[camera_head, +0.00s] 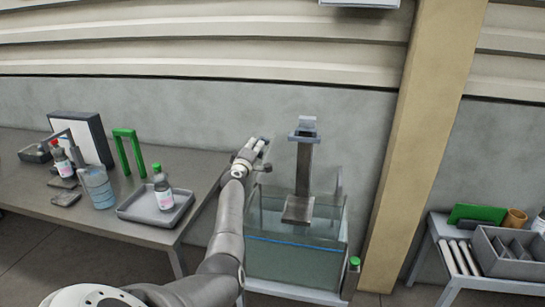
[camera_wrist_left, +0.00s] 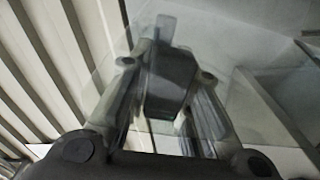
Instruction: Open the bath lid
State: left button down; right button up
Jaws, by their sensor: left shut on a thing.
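The bath is a clear glass tank (camera_head: 275,262) with a blue line around it, standing right of the long table. My left gripper (camera_head: 256,148) is above the tank's back left corner. The left wrist view shows its two fingers (camera_wrist_left: 172,105) shut on a dark grey block-shaped handle (camera_wrist_left: 172,75). A see-through panel, apparently the bath lid (camera_wrist_left: 112,75), shows around the handle. The lid is hard to make out in the head view, so its exact angle cannot be told there. My right gripper is not in view.
A grey upright post with a plate (camera_head: 303,170) stands over the tank, just right of my gripper. The long table (camera_head: 100,222) holds bottles, a grey tray (camera_head: 155,215) and a green frame (camera_head: 128,150). A beige pillar (camera_head: 420,130) and a side table with a grey bin (camera_head: 505,262) are right.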

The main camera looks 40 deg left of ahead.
pick_arm(q)
jog(key=s+a, duration=0.1)
jog(key=a+n, duration=0.1)
jog(key=a, duration=0.1)
jog(key=shift+s+r, duration=0.35)
jog(key=shift+s, duration=0.05)
jog(key=c, duration=1.3)
grip_release()
jog(key=shift+f, duration=0.1)
jog(key=shift+d, duration=0.1)
jog(key=shift+v, duration=6)
jog(key=shift+f, duration=0.1)
